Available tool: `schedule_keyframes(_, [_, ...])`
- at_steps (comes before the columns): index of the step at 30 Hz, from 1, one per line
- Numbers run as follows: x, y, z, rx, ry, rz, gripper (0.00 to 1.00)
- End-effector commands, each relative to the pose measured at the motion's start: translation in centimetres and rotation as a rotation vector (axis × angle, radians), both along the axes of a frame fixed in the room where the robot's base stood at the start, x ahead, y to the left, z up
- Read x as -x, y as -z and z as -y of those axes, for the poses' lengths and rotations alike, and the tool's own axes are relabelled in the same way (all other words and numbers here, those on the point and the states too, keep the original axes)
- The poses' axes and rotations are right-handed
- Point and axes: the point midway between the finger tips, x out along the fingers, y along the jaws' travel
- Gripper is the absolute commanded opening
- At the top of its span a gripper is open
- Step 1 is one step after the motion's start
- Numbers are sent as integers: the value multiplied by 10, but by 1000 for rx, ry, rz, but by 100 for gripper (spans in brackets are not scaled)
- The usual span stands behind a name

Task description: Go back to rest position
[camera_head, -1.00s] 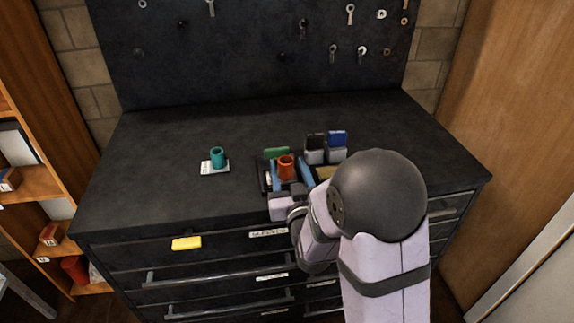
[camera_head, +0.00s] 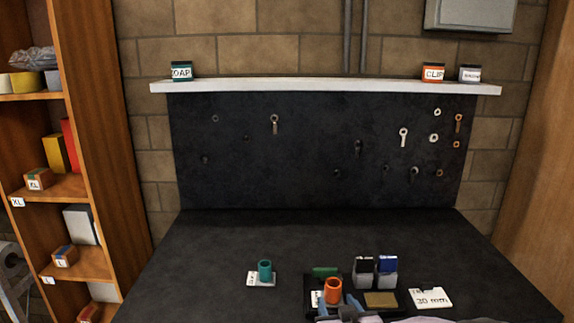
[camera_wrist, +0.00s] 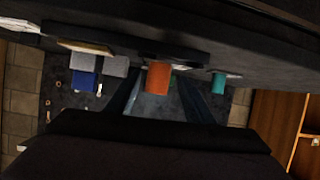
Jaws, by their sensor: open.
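My gripper (camera_head: 337,304) is at the bottom edge of the head view, with its two blue fingers apart and nothing between their pads that I can make out. An orange cup (camera_head: 333,290) stands upright on a dark tray (camera_head: 402,298) just beyond the fingertips. In the wrist view, the orange cup (camera_wrist: 158,77) appears between the two dark fingers; I cannot tell whether they touch it. Most of my arm is out of the head view.
A teal cup (camera_head: 265,269) stands on a white card left of the tray. Black and blue items (camera_head: 376,268) stand in grey holders at the tray's back. A white label card (camera_head: 431,298) lies right. A pegboard (camera_head: 310,150) with hanging tools rises behind. The back worktop is clear.

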Motion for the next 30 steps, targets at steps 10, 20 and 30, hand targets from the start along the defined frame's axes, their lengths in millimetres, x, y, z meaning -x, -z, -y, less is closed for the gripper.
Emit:
schedule_keyframes(10, [91, 30, 12, 9, 3, -501, 48])
schedule_keyframes(20, [222, 38, 24, -4, 50, -999, 48])
schedule_keyframes(30, [271, 31, 28, -6, 71, -1169, 48])
